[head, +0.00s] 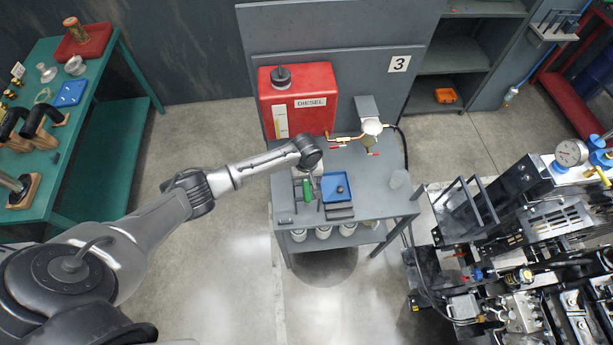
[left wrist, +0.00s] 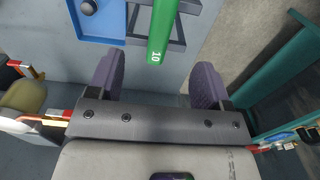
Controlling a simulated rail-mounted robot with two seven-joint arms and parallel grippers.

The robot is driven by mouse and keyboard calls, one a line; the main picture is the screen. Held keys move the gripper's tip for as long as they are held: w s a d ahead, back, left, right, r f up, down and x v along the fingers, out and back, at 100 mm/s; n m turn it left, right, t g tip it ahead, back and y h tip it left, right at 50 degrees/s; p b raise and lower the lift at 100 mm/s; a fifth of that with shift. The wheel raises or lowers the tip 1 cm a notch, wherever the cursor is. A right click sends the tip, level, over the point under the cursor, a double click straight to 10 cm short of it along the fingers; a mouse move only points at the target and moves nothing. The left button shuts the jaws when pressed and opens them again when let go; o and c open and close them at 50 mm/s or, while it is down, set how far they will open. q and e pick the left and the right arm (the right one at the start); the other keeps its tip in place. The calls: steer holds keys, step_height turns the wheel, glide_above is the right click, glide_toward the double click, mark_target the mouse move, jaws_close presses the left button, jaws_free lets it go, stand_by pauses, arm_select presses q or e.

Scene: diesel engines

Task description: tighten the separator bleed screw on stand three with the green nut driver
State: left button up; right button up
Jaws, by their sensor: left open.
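The green nut driver (head: 306,191) lies in a dark rack on the grey bench of stand three. Its green handle, marked 10, also shows in the left wrist view (left wrist: 162,35). My left gripper (left wrist: 157,82) is open and empty, with the handle end just beyond and between its fingers. In the head view, my left wrist hides most of that gripper above the bench. The fuel separator (head: 371,128) hangs on the panel under the number 3 sign (head: 398,64). Its bleed screw is too small to make out. My right gripper is not in view.
A blue tray (head: 326,198) with a small dark part sits right of the driver. A red diesel tank (head: 297,112) stands behind. Red-handled valves (head: 338,143) flank the separator. An engine (head: 530,250) fills the right; a green bench (head: 110,140) stands left.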

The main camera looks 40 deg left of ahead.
mark_target(306, 187)
arm_select(q)
step_height(306, 187, down, 2)
steer(key=shift+f+b, duration=0.1)
steer(key=shift+b, duration=0.65)
steer(key=shift+f+b, duration=0.95)
steer(key=shift+f, duration=1.1)
steer(key=shift+p, duration=0.4)
steer(key=shift+c, duration=0.2)
steer(key=c, duration=0.5)
jaws_close()
